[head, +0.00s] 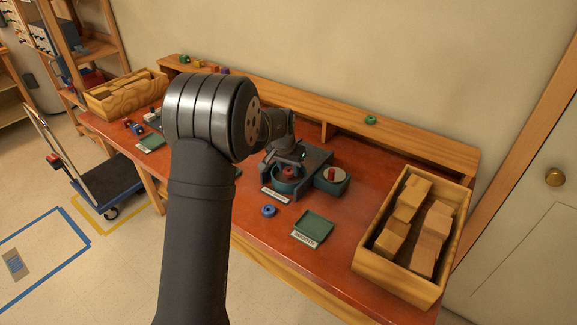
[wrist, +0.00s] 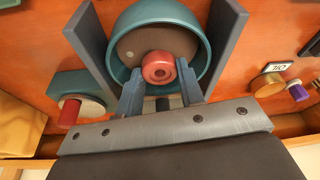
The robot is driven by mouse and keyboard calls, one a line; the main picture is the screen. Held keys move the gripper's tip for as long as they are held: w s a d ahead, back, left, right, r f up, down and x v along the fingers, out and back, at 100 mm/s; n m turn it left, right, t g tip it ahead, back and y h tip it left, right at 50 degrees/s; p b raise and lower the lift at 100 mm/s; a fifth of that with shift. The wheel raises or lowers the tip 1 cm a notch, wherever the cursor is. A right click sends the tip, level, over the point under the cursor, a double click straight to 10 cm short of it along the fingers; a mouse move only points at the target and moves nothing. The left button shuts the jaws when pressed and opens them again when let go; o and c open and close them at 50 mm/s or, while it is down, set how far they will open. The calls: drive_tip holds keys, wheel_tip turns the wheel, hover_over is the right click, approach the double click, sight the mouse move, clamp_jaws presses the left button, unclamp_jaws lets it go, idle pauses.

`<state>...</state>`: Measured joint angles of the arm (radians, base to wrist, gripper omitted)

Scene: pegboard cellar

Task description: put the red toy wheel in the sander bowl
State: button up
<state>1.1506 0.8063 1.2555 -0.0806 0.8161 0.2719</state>
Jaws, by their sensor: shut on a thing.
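In the head view the wheel (head: 288,171) and my gripper (head: 287,160) are at the sander. The teal round sander bowl (wrist: 201,64) lies behind the wheel in the wrist view, and the wheel appears inside its outline. The bowl (head: 286,187) also shows in the head view, partly covered by my gripper. I cannot tell whether the wheel touches the bowl's floor.
A box with a pale disc and red knob (head: 332,175) adjoins the sander's right. A blue ring (head: 268,211) and a labelled green tray (head: 315,225) lie in front. A wooden crate of blocks (head: 364,263) stands right. A green ring (head: 371,120) sits on the back shelf.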

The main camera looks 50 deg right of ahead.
drive_tip(key=shift+f, duration=0.9)
idle(0.9)
drive_tip(key=o, duration=1)
drive_tip(key=shift+o, duration=0.5)
drive_tip(key=o, duration=0.3)
drive_tip(key=shift+r, duration=4.05)
drive_tip(key=shift+f, duration=0.1)
